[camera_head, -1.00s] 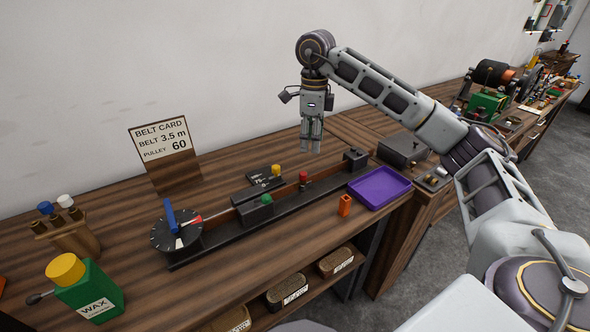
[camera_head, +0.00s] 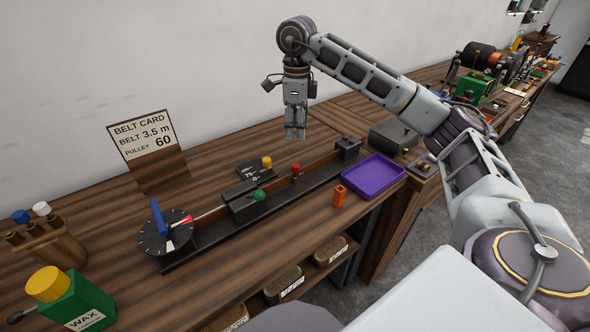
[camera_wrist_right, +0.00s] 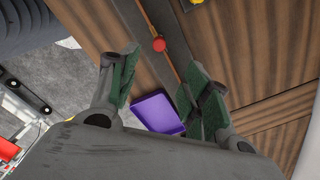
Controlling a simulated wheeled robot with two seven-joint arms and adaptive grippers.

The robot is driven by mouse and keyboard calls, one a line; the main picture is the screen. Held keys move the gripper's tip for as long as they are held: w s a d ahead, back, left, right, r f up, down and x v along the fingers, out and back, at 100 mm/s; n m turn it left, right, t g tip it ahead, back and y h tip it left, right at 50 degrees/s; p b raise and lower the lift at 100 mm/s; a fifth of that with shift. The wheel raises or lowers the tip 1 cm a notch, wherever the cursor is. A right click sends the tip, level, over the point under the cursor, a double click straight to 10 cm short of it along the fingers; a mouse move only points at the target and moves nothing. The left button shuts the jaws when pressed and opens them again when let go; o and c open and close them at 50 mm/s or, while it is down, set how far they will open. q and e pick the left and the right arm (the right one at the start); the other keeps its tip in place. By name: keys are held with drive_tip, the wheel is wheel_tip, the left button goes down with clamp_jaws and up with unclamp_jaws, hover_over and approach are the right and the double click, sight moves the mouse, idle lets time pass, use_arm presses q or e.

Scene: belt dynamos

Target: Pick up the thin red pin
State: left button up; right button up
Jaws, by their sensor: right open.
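A red-headed pin (camera_head: 295,168) stands upright in the long dark rail fixture (camera_head: 320,181) on the bench. Its round red head (camera_wrist_right: 159,43) also shows in the right wrist view, beyond the fingertips; its shaft is hard to make out. My right gripper (camera_head: 295,136) points down above the bench, over or behind the rail, apart from the pin. In the right wrist view its green-padded fingers (camera_wrist_right: 162,78) are spread with nothing between them touching. My left gripper is not in view.
Yellow-topped (camera_head: 267,162) and green-topped (camera_head: 259,195) pieces stand near the pin. A purple tray (camera_head: 373,178) and an orange block (camera_head: 339,196) lie to the right. A dial (camera_head: 166,232) with a blue lever ends the rail at left. A belt card (camera_head: 143,137) stands behind.

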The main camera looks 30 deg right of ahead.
hover_over(296, 165)
wheel_tip(296, 165, down, 7)
drive_tip(key=shift+d+f, duration=0.1)
drive_tip(key=shift+f, duration=2.8)
